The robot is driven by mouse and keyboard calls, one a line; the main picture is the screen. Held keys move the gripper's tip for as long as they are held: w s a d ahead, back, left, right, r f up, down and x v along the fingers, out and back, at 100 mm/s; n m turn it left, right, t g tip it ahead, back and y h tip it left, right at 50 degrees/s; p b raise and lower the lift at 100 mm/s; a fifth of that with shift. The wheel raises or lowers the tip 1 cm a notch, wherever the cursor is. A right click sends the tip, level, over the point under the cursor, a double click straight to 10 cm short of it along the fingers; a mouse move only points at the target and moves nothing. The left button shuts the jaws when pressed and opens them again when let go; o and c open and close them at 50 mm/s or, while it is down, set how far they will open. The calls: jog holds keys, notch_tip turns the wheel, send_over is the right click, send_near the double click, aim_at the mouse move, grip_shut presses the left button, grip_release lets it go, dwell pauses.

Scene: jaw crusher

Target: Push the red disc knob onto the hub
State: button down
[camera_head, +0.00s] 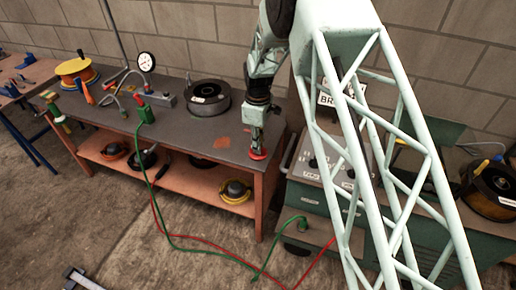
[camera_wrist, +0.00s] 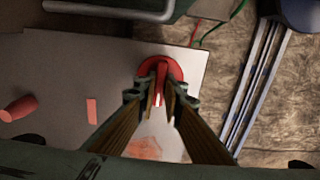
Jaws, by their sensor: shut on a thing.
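The red disc knob (camera_wrist: 151,65) is between my fingertips in the wrist view, with a raised red bar across its face. My gripper (camera_wrist: 161,98) is shut on that bar. In the head view, my gripper (camera_head: 256,137) points down at the right end of the workbench, with the red knob (camera_head: 258,154) at its tip. The knob is close to the bench's right edge; I cannot tell whether it touches the top. I cannot make out the hub in either view. Dark round knobs (camera_head: 347,187) show on the green machine's sloped panel (camera_head: 312,150), partly behind my arm.
Red and green cables (camera_head: 225,252) cross the floor. An orange patch (camera_wrist: 143,148) marks the bench top.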

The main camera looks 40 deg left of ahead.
jog(key=shift+r, duration=1.55)
jog(key=s+d, duration=0.3)
jog(key=d, duration=0.4)
jog(key=s+d+r+p, duration=0.1)
jog(key=s+d, duration=0.3)
jog(key=d, duration=0.3)
jog(key=shift+s+r, duration=0.3)
jog(key=shift+d, duration=0.15)
